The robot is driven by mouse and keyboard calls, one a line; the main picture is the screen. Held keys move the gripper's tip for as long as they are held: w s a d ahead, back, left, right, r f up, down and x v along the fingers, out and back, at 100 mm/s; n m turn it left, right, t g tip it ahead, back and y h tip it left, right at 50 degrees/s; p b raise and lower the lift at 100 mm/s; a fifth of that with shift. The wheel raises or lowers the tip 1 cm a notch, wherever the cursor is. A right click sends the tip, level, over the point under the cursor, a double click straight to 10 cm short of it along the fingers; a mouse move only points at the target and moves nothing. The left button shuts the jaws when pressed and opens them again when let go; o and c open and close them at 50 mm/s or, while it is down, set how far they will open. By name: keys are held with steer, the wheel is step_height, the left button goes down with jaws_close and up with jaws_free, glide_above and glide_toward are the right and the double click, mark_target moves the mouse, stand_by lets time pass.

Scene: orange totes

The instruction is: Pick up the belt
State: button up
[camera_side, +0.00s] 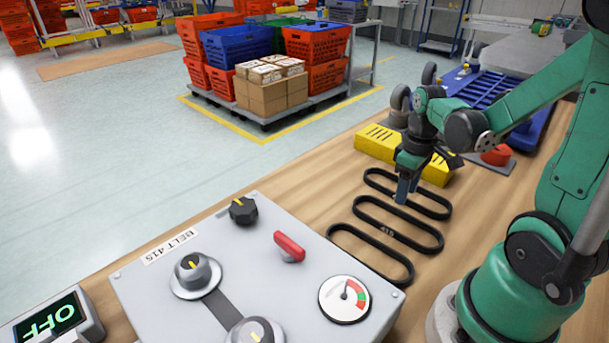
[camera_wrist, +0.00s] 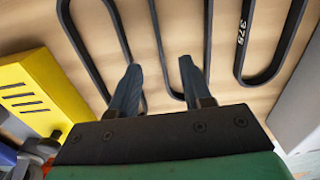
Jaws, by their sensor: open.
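Three black looped belts lie flat on a wooden table in the side view. The middle belt (camera_side: 387,232) carries a marking that reads like 415. The far belt (camera_side: 447,209) and the near belt (camera_side: 411,272) lie on either side. My gripper (camera_side: 403,190) points down by the far and middle belts. In the wrist view its two blue-grey fingers (camera_wrist: 160,66) are apart with nothing held. They frame the left run of the middle belt (camera_wrist: 158,30), beside the left belt (camera_wrist: 84,55). The right belt (camera_wrist: 242,35) reads 375. Finger height above the table is unclear.
A grey control panel (camera_side: 230,270) labelled BELT 415 stands in front of the belts, with knobs, a red switch and a gauge. A yellow slotted block (camera_side: 375,143) lies behind them. A red button (camera_side: 495,155) is at the right.

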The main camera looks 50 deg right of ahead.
mark_target(401, 210)
steer(key=shift+f, duration=2.35)
jaws_close()
